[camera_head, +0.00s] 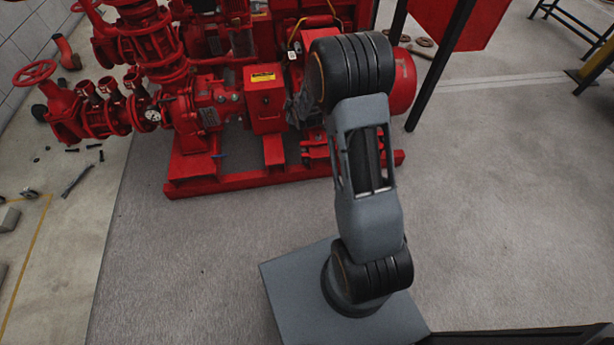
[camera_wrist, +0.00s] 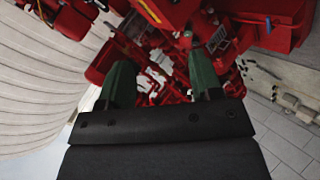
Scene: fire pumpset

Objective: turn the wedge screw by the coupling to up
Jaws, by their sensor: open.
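The red pumpset (camera_head: 205,105) stands on a red base frame at the back of the head view. The red box with a yellow label (camera_head: 265,98), likely the coupling cover, sits at its middle; the label also shows at the top of the wrist view (camera_wrist: 150,10). I cannot make out the wedge screw in either view. My gripper (camera_wrist: 158,68) is open, with two green fingers apart and nothing visibly held. It points at red machine parts beyond the fingertips; contact cannot be told. In the head view my arm hides most of that area.
A red handwheel (camera_head: 35,72) and valves are at the left. Loose tools (camera_head: 75,180) lie on the left floor. The grey floor in front is clear.

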